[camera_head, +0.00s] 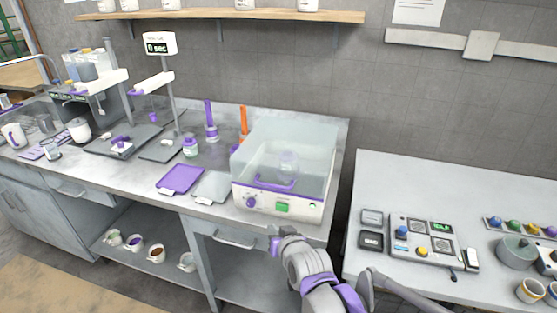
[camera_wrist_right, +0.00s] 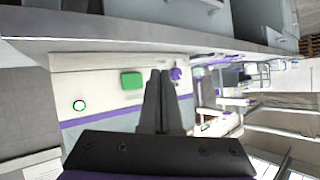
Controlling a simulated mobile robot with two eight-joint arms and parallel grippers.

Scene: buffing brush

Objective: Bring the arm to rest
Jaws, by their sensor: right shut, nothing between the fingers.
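My right arm comes in from the bottom of the head view. Its gripper (camera_head: 275,244) is in front of the bench edge, below the front panel of a clear-lidded machine (camera_head: 262,203). In the right wrist view the two fingers (camera_wrist_right: 160,76) lie together, shut and empty. Beyond them the machine's front shows a green button (camera_wrist_right: 131,81) and a purple knob (camera_wrist_right: 176,74). The fingers look apart from the panel, but the exact gap is hard to tell. My left gripper is not in view.
A purple mat (camera_head: 181,179) and a grey mat (camera_head: 212,187) lie left of the machine. A drawer handle (camera_head: 236,241) sticks out below the bench top. A second table (camera_head: 385,168) on the right holds a control panel (camera_head: 422,247) and a grey pot (camera_head: 515,253).

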